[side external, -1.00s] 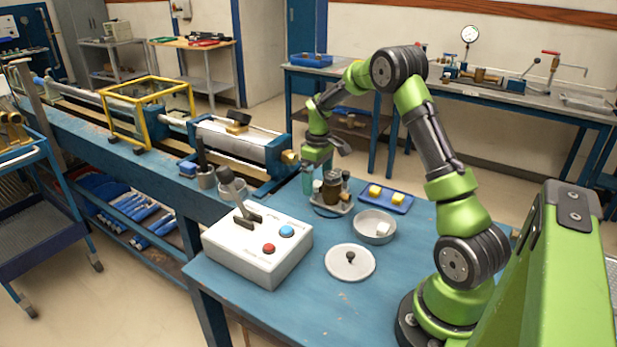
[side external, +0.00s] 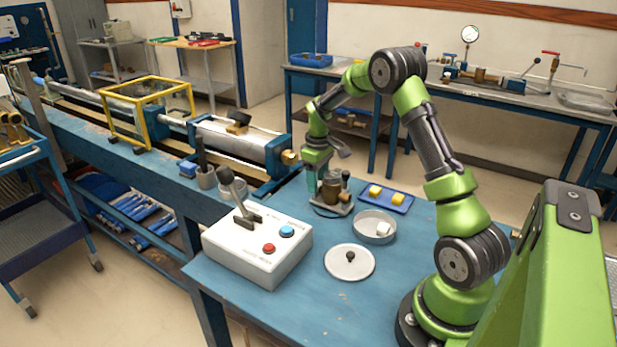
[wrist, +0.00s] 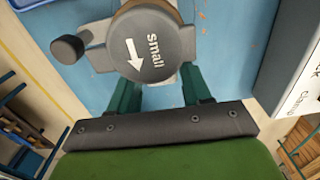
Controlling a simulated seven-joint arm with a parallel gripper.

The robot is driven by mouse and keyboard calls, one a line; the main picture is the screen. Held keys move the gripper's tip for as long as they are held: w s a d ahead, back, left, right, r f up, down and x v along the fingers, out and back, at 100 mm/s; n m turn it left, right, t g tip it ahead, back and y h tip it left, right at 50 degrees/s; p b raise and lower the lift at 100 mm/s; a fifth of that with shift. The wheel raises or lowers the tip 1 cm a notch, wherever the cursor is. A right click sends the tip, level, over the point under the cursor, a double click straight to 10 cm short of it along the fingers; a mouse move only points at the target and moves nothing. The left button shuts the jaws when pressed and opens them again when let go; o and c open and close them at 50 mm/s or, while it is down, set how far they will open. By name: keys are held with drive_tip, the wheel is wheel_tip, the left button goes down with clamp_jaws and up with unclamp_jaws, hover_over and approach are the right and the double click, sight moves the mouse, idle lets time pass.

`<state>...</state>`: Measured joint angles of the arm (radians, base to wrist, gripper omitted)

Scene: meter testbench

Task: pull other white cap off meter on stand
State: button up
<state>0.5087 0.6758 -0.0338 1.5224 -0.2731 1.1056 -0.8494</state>
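The meter (side external: 331,187), a dark round body with a grey top marked "Small" and an arrow, sits on its stand (side external: 334,209) on the blue table. Its top (wrist: 151,41) fills the upper middle of the wrist view. My gripper (side external: 312,184) is at the meter's left side, pointing down. In the wrist view its two teal fingers (wrist: 160,92) are spread apart, with their tips partly hidden under the meter. The white cap on the meter is hidden by the fingers and the meter body. Another white cap (side external: 383,228) lies in a grey round dish (side external: 373,238).
A white control box (side external: 257,250) with a lever and buttons stands front left. A grey cup (side external: 228,190) stands left of my gripper.

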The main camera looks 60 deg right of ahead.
drive_tip(key=c, duration=0.4)
drive_tip(key=shift+r, duration=0.15)
drive_tip(key=shift+r, duration=1.55)
drive_tip(key=shift+r, duration=0.15)
drive_tip(key=shift+r, duration=2.2)
